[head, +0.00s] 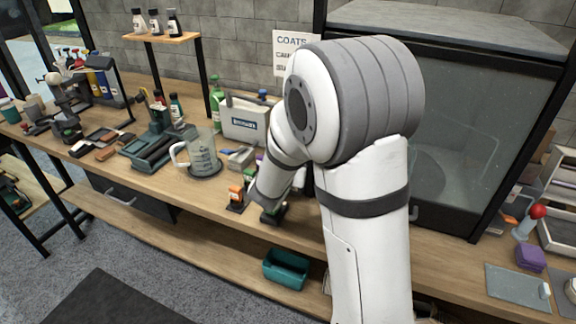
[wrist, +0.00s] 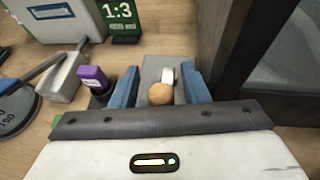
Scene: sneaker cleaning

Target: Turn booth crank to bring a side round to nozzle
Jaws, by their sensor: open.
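The booth (head: 450,150) is a dark-framed box with a glass front at the right of the head view. Its dark frame and glass (wrist: 235,50) fill the right of the wrist view. A round wooden knob (wrist: 160,93), which looks like the crank's handle, shows in the wrist view with a pale piece (wrist: 168,75) just behind it. My gripper (wrist: 160,80) is open, its two blue fingers on either side of the knob with gaps on both sides. In the head view my arm hides the crank and most of the gripper.
A purple-capped item (wrist: 93,78) stands close left of the left finger. A green 1:3 sign (wrist: 120,18) is behind. A measuring jug (head: 203,155) stands on the bench. A red-knobbed lever (head: 537,211) and purple block (head: 530,258) are right of the booth.

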